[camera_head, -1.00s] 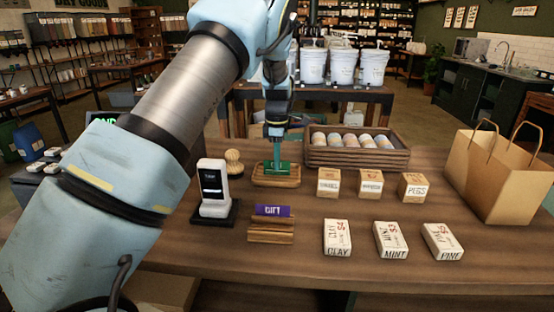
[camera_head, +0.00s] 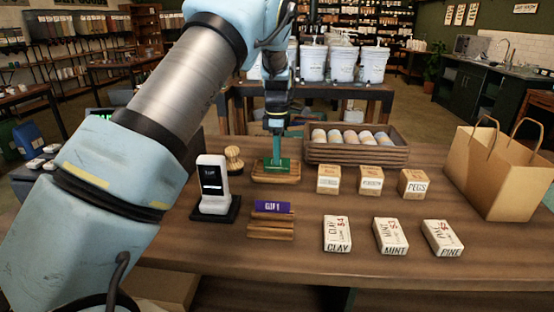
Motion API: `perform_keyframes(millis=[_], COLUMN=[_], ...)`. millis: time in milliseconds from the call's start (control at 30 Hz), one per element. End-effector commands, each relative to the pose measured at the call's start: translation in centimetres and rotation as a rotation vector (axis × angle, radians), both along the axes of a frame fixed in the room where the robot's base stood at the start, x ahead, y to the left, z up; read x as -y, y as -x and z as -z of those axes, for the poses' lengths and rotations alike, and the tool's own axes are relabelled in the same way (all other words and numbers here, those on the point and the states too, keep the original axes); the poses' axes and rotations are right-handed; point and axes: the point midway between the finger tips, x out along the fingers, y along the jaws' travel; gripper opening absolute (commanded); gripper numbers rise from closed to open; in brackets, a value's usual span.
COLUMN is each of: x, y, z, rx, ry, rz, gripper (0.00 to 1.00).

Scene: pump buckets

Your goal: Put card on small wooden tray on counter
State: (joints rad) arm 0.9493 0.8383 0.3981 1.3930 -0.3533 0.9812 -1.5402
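A small green card (camera_head: 284,166) is at the small wooden tray (camera_head: 276,179) on the counter, behind the purple gift card. My gripper (camera_head: 277,160) points down right at the green card, with its fingertips at the card's upper part. The fingers are too small and seen too edge-on to tell whether they are shut on the card or apart. I also cannot tell whether the card rests on the tray or hangs just above it.
A purple gift card (camera_head: 272,207) stands in a slatted wooden holder (camera_head: 270,233). A card terminal (camera_head: 213,185) and a round wooden brush (camera_head: 234,160) are left of the tray. A wooden crate (camera_head: 357,154), small boxes, soap boxes and a paper bag (camera_head: 497,175) are to the right.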

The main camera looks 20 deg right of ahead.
Motion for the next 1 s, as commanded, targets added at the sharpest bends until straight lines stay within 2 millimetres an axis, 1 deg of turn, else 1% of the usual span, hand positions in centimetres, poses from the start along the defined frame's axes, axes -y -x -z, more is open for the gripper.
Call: perform_keyframes(millis=[300,400,500,633,800,867,967,1000], x=[0.1,0.0,0.0,0.0,-0.1,-0.6,-3.2,-5.0], y=[-0.1,-0.1,0.0,0.0,0.0,-0.2,-0.8,-1.2], z=[-6.6,-8.3,-9.5,-10.4,-10.6,-10.6,-10.3,-10.1], rx=[0.003,0.003,0.002,0.001,0.0,0.0,-0.002,-0.001], ry=[0.004,0.001,0.001,0.0,0.0,0.001,0.009,0.013], rz=[0.001,0.0,0.0,0.0,0.0,0.005,0.036,0.06], gripper=[0.3,0.3,0.3,0.3,0.3,0.3,0.3,0.3])
